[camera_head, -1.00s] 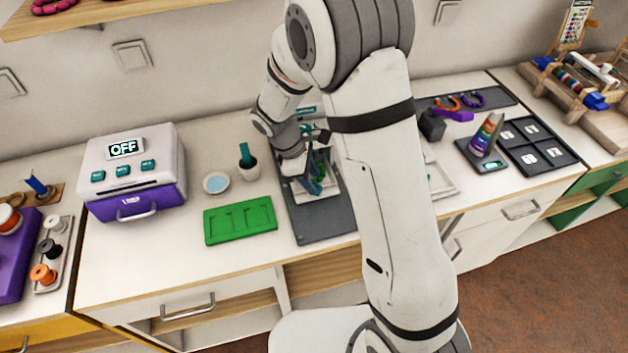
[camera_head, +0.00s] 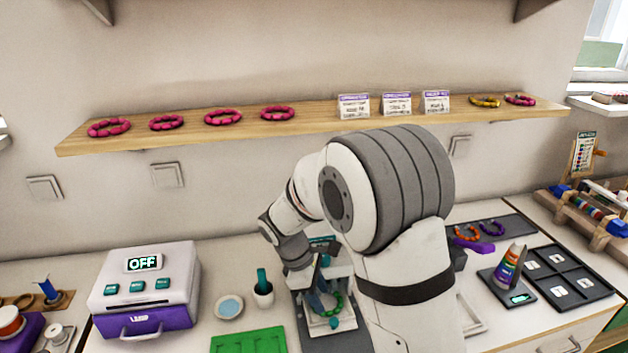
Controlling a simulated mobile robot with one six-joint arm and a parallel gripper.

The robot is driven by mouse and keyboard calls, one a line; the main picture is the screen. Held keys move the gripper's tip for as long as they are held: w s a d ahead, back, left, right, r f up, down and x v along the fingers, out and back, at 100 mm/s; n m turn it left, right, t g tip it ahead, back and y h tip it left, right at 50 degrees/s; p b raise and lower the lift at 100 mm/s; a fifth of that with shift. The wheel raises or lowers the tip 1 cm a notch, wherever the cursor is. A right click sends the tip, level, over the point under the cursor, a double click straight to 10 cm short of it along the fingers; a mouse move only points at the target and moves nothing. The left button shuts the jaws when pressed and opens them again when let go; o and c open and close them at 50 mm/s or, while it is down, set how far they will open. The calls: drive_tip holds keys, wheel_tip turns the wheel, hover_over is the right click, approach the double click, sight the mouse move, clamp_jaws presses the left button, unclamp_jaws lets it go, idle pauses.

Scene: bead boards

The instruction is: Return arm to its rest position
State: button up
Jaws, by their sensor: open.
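My arm reaches from the lower right up and over to the left, bent at a large white and grey joint. My gripper (camera_head: 318,291) is at the far end of it, low over a white tray (camera_head: 345,325) on a dark mat on the counter. The jaws are open, though the fingers are small and partly lost among teal parts there. A string of green beads (camera_head: 337,302) lies beside the gripper in the tray. I cannot tell whether the fingers touch it. My arm hides the counter to the right of the tray.
A wooden shelf (camera_head: 220,133) with several pink bracelets runs along the wall behind and above my arm. A white and purple machine (camera_head: 150,285) reading OFF, a small dish (camera_head: 229,307) and a green board (camera_head: 248,341) stand left. A black sorting tray (camera_head: 563,277) lies right.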

drive_tip(key=s+d+r+m+t+y, duration=0.1)
drive_tip(key=s+d+r+m+y, duration=0.1)
drive_tip(key=s+d+r+m, duration=0.4)
drive_tip(key=s+d+r+m+t+y, duration=0.2)
drive_tip(key=s+d+r+m, duration=0.5)
drive_tip(key=s, duration=0.5)
drive_tip(key=m, duration=0.2)
drive_tip(key=shift+d+r+m+t, duration=0.3)
drive_tip(key=shift+m, duration=0.1)
